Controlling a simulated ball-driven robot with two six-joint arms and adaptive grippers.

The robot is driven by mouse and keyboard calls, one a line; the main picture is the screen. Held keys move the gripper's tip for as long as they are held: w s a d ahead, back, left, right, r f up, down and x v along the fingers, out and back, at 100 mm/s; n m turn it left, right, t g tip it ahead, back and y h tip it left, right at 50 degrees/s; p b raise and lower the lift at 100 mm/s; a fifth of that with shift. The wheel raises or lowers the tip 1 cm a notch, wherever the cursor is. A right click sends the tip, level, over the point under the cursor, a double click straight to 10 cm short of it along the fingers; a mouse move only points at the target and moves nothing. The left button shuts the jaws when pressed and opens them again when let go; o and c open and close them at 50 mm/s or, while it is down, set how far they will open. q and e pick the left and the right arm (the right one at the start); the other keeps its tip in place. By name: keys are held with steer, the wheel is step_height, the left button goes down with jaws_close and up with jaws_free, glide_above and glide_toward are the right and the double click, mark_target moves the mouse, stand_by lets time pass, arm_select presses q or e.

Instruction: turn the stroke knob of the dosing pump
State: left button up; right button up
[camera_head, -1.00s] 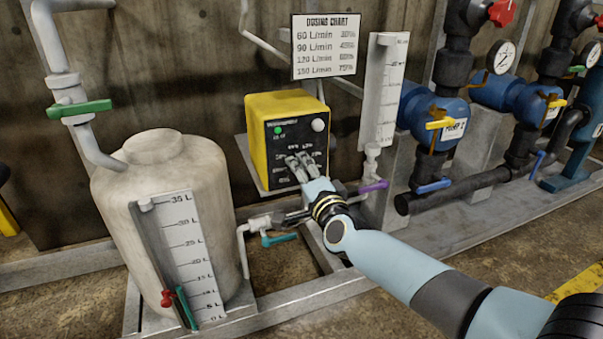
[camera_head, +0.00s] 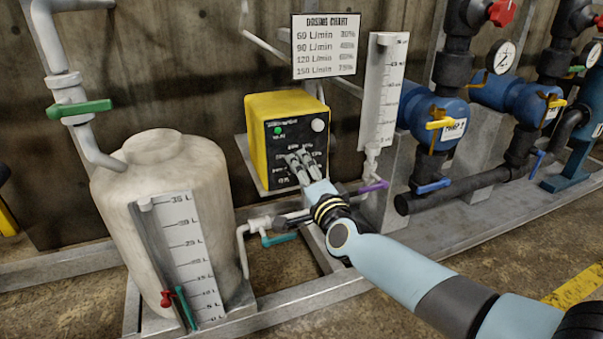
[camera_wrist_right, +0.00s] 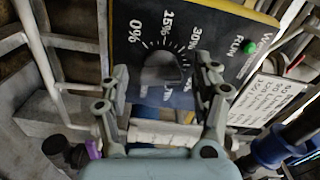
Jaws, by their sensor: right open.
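The dosing pump (camera_head: 268,108) is a yellow box with a black front panel, a lit green lamp and a white round button. In the right wrist view its panel (camera_wrist_right: 207,38) carries a percent scale around the dark stroke knob (camera_wrist_right: 165,69). The knob's pointer is hard to make out. My right gripper (camera_head: 297,157) is in front of the panel, and its fingers hide the knob in the head view. In the right wrist view the open fingers (camera_wrist_right: 162,82) stand on either side of the knob; I cannot tell whether they touch it. My left gripper is not in view.
A white tank (camera_head: 160,185) with a level scale stands left of the pump. A dosing chart (camera_head: 324,46) hangs above it. A white gauge tube (camera_head: 383,92) and a purple-handled valve (camera_head: 373,187) are close at the right. Blue pumps (camera_head: 432,118) stand further right.

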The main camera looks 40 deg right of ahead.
steer(key=v, duration=1.1)
steer(key=shift+s, duration=0.1)
